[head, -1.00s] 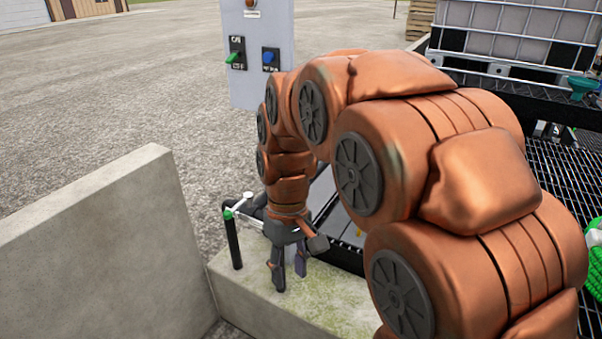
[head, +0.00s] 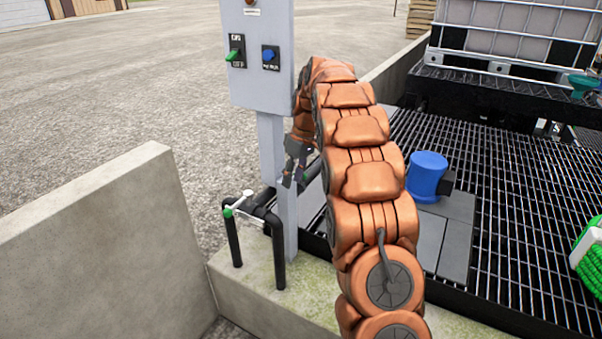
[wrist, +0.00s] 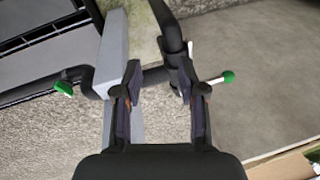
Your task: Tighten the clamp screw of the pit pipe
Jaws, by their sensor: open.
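The black pipe (head: 234,245) bends over the concrete ledge beside the grey post. A white bar with a green end (head: 230,211), apparently the clamp screw's handle, sits on its top. In the wrist view the pipe (wrist: 172,32) runs beyond my fingers, and the white bar with its green end (wrist: 226,77) sticks out to the right. My gripper (head: 293,184) is open and empty, beside the post, above and right of the clamp. In the wrist view my gripper (wrist: 158,82) has the pipe's cross piece behind its gap; contact cannot be told. The screw's threads are not visible.
The grey post (head: 270,150) carries a control box (head: 258,60) close to my gripper. A concrete wall (head: 100,240) stands at left. A blue motor-like object (head: 427,175) stands on the grating at right. Another green-tipped part (wrist: 63,88) shows left in the wrist view.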

